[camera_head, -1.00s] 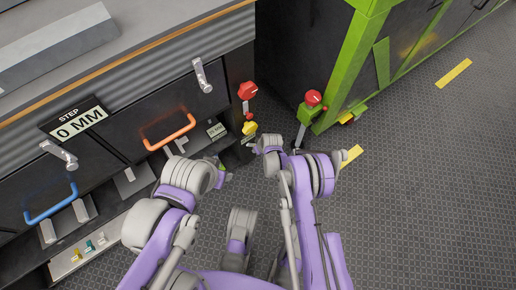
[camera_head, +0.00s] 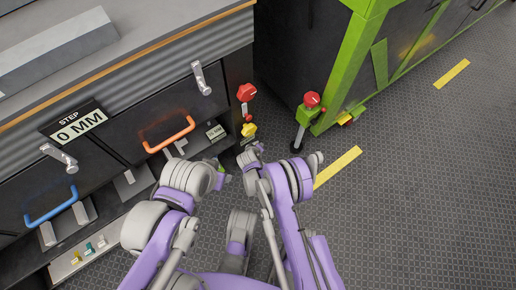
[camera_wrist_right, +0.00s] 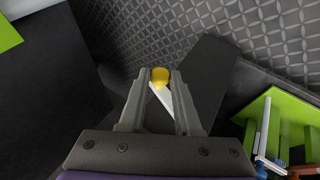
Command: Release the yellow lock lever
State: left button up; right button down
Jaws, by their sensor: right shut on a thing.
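The yellow lock lever (camera_head: 248,131) is on the dark right end of the workbench in the head view, below a red knob. In the right wrist view its round yellow knob (camera_wrist_right: 160,75) sits between my fingertips, with a pale shaft running down from it. My right gripper (camera_wrist_right: 160,84) is shut on this lever. In the head view the right gripper (camera_head: 251,154) is small and partly hidden by its own wrist. My left gripper (camera_head: 223,171) is low in front of the bench, right of the orange handle; its jaws are too small to read.
The red knob (camera_head: 246,92) is just above the lever. An orange handle (camera_head: 169,134) and a blue handle (camera_head: 51,206) stick out from the bench front. A green-framed machine (camera_head: 347,65) with a red-topped lever (camera_head: 312,100) stands to the right. The floor between is open.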

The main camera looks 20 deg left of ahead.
jog(key=shift+r+t, duration=0.15)
jog(key=shift+t, duration=0.25)
jog(key=c, duration=0.6)
grip_release()
jog(key=shift+c, duration=0.2)
jog(key=p+v, duration=0.2)
jog(key=v, duration=0.8)
jog(key=shift+s+a+r+p, duration=0.2)
jog(key=shift+s+r+p, duration=0.05)
jog(key=shift+r+p, duration=0.1)
